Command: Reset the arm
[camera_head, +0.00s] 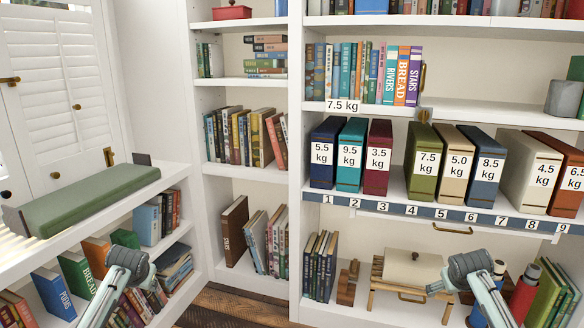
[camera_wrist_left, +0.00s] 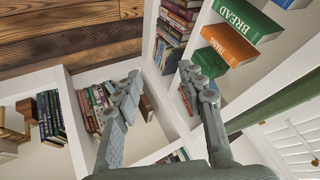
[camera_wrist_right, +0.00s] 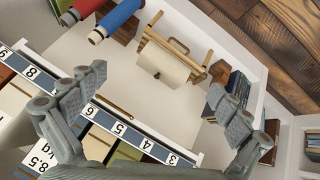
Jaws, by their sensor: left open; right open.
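My left gripper (camera_wrist_left: 160,78) is open and empty in the left wrist view, its two grey fingers apart with shelving and floor behind them. My right gripper (camera_wrist_right: 155,85) is open and empty in the right wrist view, its fingers spread wide in front of the shelf unit. In the head view my left arm (camera_head: 128,262) comes up from the bottom left, before the low bookcase. My right arm (camera_head: 472,270) comes up at the bottom right, before the lower shelf compartment. Neither gripper is seen touching anything.
Several weight-labelled volumes, such as the green 7.5 kg one (camera_head: 424,163), stand above a numbered strip (camera_head: 440,212). A 7.5 kg sign (camera_head: 343,106) is above. A wooden stand (camera_head: 414,270) is below. A green padded piece (camera_head: 90,200) lies on the left ledge.

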